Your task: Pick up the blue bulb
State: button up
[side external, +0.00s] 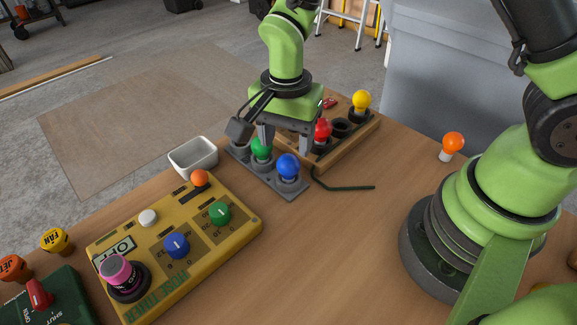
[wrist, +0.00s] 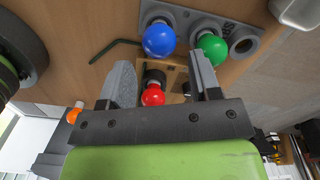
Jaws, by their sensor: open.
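The blue bulb (side external: 288,166) stands upright in a grey holder plate (side external: 268,181), with the green bulb (side external: 261,149) beside it to the left. In the wrist view the blue bulb (wrist: 159,40) is at the top, beyond my fingertips. My gripper (side external: 284,142) is open above and just behind the holder. In the wrist view my gripper (wrist: 163,75) has its fingers spread, with nothing held. The red bulb (wrist: 153,95) shows between and below the fingers, seated in the wooden rack.
A wooden rack (side external: 345,150) behind holds the red bulb (side external: 323,129) and a yellow bulb (side external: 361,100). A dark hex key (side external: 345,187) lies right of the holder. A white bin (side external: 193,157) and yellow control box (side external: 180,240) are left. An orange bulb (side external: 453,143) stands right.

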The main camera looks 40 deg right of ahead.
aim_at(288, 156)
jog(key=shift+d+f, duration=0.2)
jog(key=shift+f, duration=2.95)
jog(key=c, duration=0.7)
